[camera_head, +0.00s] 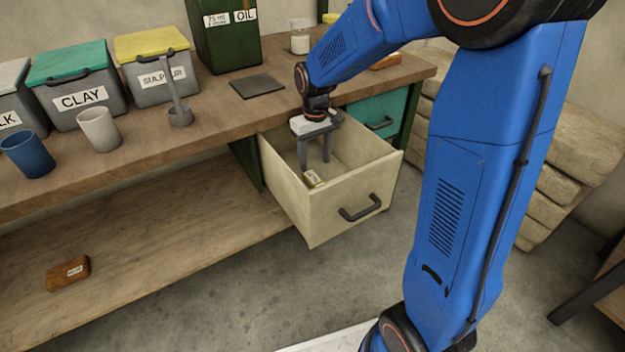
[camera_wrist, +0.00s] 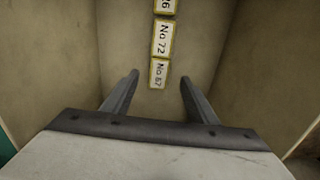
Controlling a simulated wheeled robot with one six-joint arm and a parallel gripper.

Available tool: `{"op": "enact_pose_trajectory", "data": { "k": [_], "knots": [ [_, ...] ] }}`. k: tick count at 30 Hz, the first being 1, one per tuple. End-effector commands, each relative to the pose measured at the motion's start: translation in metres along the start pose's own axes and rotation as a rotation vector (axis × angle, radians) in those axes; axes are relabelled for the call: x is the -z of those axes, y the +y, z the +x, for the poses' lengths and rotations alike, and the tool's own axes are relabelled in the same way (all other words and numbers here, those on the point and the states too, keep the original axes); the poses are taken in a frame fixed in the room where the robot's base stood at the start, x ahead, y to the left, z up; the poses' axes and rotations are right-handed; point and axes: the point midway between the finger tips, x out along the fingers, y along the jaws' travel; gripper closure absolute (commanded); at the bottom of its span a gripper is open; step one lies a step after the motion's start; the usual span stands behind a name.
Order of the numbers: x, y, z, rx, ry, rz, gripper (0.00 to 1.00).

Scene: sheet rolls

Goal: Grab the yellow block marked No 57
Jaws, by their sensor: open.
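In the wrist view, a row of yellow-edged blocks with white labels lies in the drawer. The nearest one (camera_wrist: 158,75) has a small label that looks like No 57, though its first digit is hard to read. Beyond it is a block marked No 72 (camera_wrist: 162,40), then one cut off by the top edge, its label ending in 6. My gripper (camera_wrist: 158,80) is open and empty, with its fingers either side of the nearest block in this view. In the head view, my gripper (camera_head: 315,165) points down inside the drawer, and a yellow block (camera_head: 313,179) shows near the fingertips.
The open cream drawer (camera_head: 335,212) has walls close around my gripper. A teal drawer (camera_head: 378,119) is beside it. The workbench (camera_head: 215,122) above carries bins, cups and a dark plate (camera_head: 257,86). A brown labelled block (camera_head: 68,273) lies on the lower shelf.

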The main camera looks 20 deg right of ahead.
Motion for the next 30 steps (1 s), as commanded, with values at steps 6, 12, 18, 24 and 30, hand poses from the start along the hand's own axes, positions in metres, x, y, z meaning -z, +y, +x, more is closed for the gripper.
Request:
{"op": "enact_pose_trajectory", "data": {
  "k": [6, 12, 18, 24, 30],
  "knots": [
    [0.000, 0.000, 0.015, 0.000, 0.000, 0.000, 0.47],
    [-0.001, 0.000, 0.035, 0.000, -0.003, 0.000, 0.47],
    [-0.001, 0.000, 0.063, 0.000, -0.003, 0.000, 0.47],
    [0.000, 0.000, 0.073, 0.000, 0.000, 0.000, 0.47],
    [0.000, 0.000, 0.073, 0.000, 0.000, 0.000, 0.49]
  ]
}}
